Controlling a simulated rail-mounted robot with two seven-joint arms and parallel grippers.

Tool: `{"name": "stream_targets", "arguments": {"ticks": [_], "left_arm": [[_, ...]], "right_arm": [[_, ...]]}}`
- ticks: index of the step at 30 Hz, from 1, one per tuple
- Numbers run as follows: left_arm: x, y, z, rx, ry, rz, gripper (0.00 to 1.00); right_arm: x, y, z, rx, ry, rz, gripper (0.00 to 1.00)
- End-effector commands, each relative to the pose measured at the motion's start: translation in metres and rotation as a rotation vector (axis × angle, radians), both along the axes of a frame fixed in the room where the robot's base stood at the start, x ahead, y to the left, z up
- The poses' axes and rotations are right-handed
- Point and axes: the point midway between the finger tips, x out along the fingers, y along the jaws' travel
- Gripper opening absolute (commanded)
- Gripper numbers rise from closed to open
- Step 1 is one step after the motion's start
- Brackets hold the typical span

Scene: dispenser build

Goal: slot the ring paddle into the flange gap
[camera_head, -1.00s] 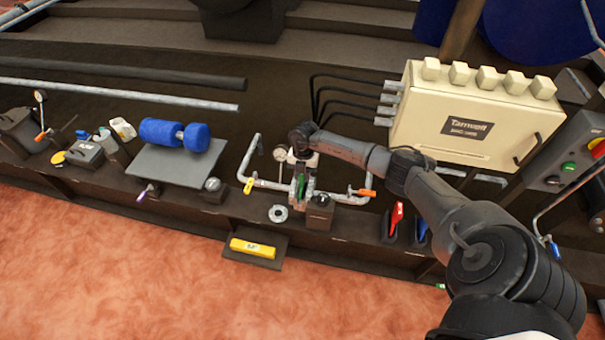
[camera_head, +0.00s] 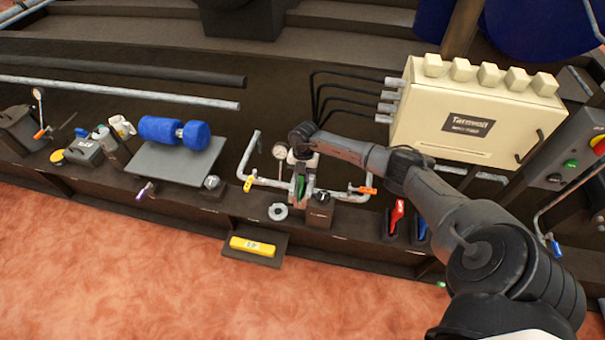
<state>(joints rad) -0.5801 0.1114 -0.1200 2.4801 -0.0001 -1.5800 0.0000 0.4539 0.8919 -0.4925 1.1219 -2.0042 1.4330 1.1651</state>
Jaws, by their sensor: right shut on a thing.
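My right gripper (camera_head: 301,180) reaches down at the pipe run on the shelf. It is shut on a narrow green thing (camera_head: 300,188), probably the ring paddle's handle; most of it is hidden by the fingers. The grey pipe (camera_head: 268,183) with a yellow-handled valve ends at the gripper from the left, and another grey pipe (camera_head: 348,197) with an orange handle ends there from the right. The flange gap lies between them, hidden behind the gripper. I cannot tell how deep the held piece sits. My left gripper is out of view.
A loose grey ring (camera_head: 278,212) lies in front of the pipes, beside a dark block (camera_head: 319,213). A pressure gauge (camera_head: 280,151) stands close behind. A cream box (camera_head: 465,115) is at the right. Red (camera_head: 397,216) and blue handles stand nearby. A yellow bar (camera_head: 252,246) lies on a lower ledge.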

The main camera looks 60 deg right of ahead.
Motion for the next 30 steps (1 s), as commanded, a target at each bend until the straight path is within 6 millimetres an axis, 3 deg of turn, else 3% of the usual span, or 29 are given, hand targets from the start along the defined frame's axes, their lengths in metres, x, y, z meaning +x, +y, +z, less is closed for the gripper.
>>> {"name": "stream_targets", "arguments": {"ticks": [10,11,12,19,24,30], "left_arm": [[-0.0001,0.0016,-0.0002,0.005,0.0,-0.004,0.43],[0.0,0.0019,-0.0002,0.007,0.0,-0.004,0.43],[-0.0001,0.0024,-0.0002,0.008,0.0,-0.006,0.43],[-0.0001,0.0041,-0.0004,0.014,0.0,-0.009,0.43],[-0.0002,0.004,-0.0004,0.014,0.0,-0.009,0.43],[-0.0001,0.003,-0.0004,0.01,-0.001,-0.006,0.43]], "right_arm": [[0.0007,-0.0002,0.0005,0.0,-0.002,0.0,0.0],[0.0007,-0.0002,0.0005,0.0,-0.002,0.0,0.27],[0.0006,-0.0002,0.0005,0.0,-0.002,0.0,0.31],[0.0004,-0.0002,0.0002,0.0,-0.001,0.0,0.53],[0.0002,-0.0002,-0.0001,0.0,-0.001,0.0,0.55],[-0.0001,0.0,-0.0008,0.0,0.0,0.0,0.73]]}}
